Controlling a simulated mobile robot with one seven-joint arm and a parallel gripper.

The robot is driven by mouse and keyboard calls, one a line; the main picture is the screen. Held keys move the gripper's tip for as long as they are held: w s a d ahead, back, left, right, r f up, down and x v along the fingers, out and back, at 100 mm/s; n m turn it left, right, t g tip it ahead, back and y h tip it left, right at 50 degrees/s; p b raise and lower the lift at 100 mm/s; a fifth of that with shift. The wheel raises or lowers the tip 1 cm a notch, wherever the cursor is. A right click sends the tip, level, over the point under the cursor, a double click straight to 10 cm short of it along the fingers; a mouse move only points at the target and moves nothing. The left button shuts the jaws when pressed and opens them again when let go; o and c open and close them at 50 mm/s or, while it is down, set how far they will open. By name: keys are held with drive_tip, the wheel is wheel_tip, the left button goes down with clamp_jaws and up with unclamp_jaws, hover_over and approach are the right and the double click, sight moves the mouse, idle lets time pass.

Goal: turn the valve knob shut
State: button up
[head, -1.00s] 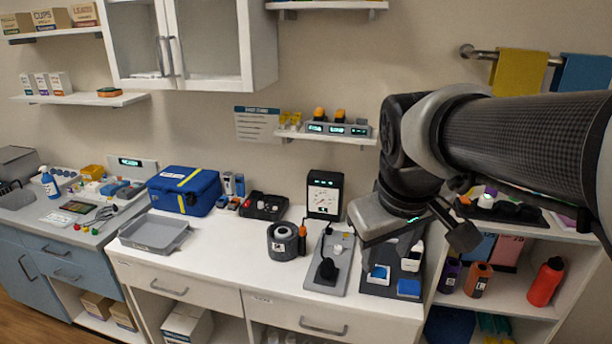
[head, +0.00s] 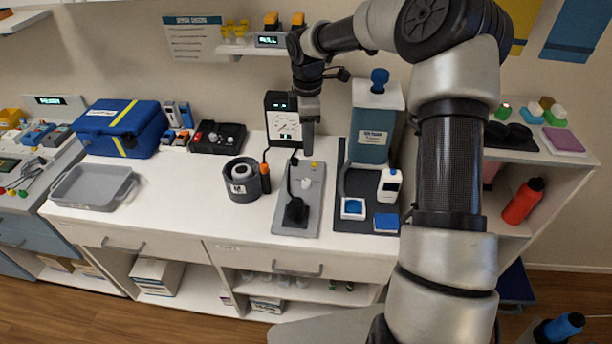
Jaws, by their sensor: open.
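A grey panel (head: 312,205) lies on the white counter. It carries a small white knob-like part (head: 306,183), a yellow-orange part (head: 313,165) near its far end and a black fitting (head: 296,212) near its front. I cannot tell for sure which of these is the valve knob. A black box with a round white dial gauge (head: 285,126) stands behind the panel. My gripper (head: 308,146) points down above the far end of the panel, in front of the gauge. It is open and appears empty. Its fingers are small in this view.
Right of the panel, a dark mat (head: 372,220) holds a tall teal-grey dispenser (head: 372,135), a white bottle (head: 389,185) and blue items. Left are a dark round holder (head: 241,180) and an orange-topped tool (head: 265,178). Counter space is clear toward the grey tray (head: 92,187).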

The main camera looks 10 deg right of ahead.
sight(307, 181)
drive_tip(key=f, duration=1.5)
drive_tip(key=shift+w+f+p, duration=0.35)
drive_tip(key=shift+w, duration=0.05)
clamp_jaws()
